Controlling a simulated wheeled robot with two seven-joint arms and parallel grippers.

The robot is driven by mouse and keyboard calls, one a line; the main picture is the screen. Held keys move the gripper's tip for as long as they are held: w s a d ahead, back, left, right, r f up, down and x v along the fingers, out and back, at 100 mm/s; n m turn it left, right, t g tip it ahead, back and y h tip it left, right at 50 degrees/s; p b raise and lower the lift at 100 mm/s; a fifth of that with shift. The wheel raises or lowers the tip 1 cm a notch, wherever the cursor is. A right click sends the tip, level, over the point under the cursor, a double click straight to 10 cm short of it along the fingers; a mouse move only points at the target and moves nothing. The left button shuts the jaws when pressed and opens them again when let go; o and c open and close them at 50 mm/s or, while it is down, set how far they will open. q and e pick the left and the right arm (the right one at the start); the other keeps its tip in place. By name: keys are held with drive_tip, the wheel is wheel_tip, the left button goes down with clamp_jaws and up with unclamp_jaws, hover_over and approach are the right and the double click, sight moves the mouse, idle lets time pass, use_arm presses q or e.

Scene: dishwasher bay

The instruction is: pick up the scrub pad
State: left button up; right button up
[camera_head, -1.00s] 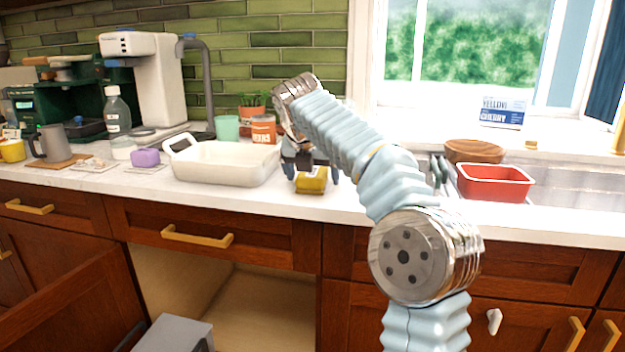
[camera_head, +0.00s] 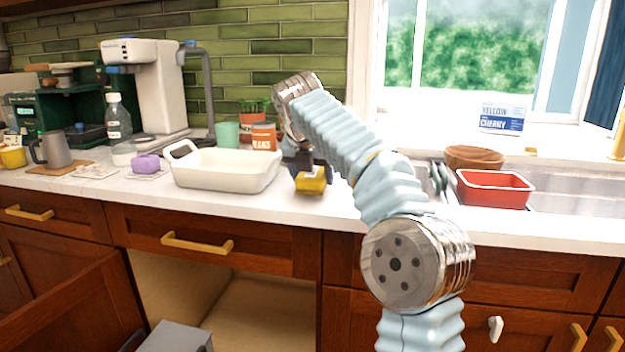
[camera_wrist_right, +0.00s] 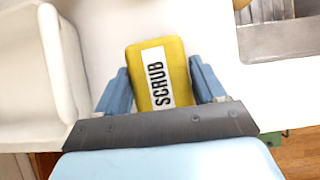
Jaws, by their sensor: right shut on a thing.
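The scrub pad (camera_head: 313,183) is a yellow block at the counter's front, just right of the white baking dish. In the right wrist view the scrub pad (camera_wrist_right: 175,50) shows a white label reading "SCRUB". My right gripper (camera_head: 311,172) reaches down over it from behind and is shut on it. In the wrist view its blue fingers (camera_wrist_right: 161,82) stand on either side of the pad. Whether the pad is clear of the counter I cannot tell. My left gripper is not in view.
The white baking dish (camera_head: 225,170) stands close to the left of the gripper. A red tray (camera_head: 495,189) and a brown bowl (camera_head: 474,157) are to the right by the sink. An orange tin (camera_head: 263,136) and a green cup (camera_head: 227,134) stand behind the dish.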

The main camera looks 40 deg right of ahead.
drive_tip(key=s+a+r, duration=0.6)
drive_tip(key=s+r, duration=0.5)
drive_tip(key=s, duration=0.1)
drive_tip(key=shift+s+a+r, duration=0.2)
drive_tip(key=shift+a+r, duration=0.05)
drive_tip(key=shift+a, duration=0.1)
